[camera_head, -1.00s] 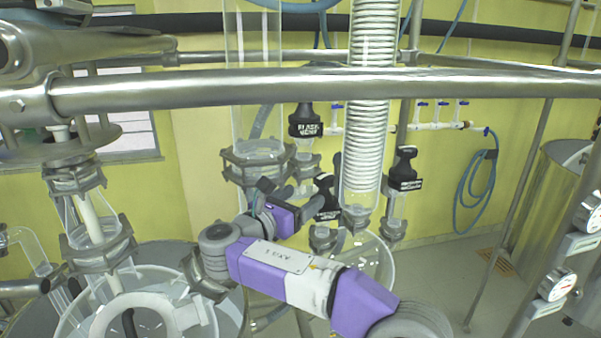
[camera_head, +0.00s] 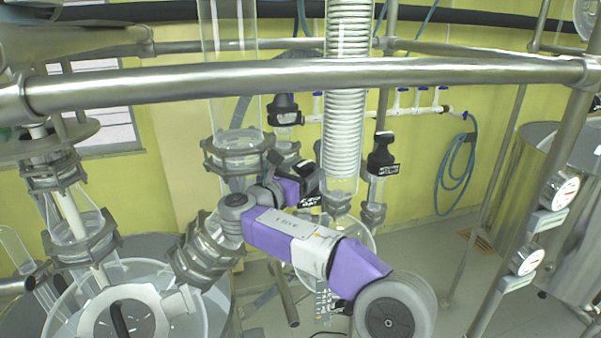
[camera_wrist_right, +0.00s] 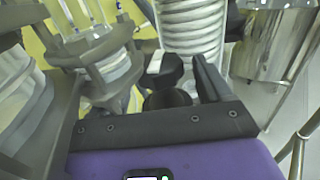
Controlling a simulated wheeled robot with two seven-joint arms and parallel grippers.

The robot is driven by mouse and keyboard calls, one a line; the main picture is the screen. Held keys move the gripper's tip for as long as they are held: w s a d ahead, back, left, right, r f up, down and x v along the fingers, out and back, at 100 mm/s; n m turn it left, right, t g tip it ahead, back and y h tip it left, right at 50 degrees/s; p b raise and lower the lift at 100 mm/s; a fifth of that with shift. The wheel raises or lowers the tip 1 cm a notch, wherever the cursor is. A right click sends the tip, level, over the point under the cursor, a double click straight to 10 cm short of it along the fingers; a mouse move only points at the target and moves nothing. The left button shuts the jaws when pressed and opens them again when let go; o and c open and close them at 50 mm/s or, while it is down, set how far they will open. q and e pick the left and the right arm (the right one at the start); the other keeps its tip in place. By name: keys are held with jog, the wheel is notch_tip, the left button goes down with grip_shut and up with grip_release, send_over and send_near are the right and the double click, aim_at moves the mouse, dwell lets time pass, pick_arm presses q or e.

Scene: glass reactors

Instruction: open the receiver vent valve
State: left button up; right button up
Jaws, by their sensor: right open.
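Several black-capped valves with white labels stand among the glassware. The valve by my right gripper (camera_head: 301,177) has a label (camera_head: 309,200) that I cannot read fully. Its black cap (camera_wrist_right: 165,72) shows in the right wrist view, between the spread fingers of the open gripper. I cannot tell whether a finger touches it. A second black valve (camera_head: 285,108) stands higher at the back, and a third black valve (camera_head: 382,158) is to the right of the coil. Which one is the receiver vent valve is not clear from the labels. My left gripper is not in view.
A steel rail (camera_head: 300,82) crosses in front of the glassware. The glass coil condenser (camera_head: 346,90) rises behind my right gripper. A clamped glass joint (camera_head: 238,155) is close on its left. Pressure gauges (camera_head: 562,190) stand at the right, with open floor before them.

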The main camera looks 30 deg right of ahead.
jog(key=c, duration=1)
jog(key=shift+c, duration=0.2)
jog(key=shift+n+t, duration=0.3)
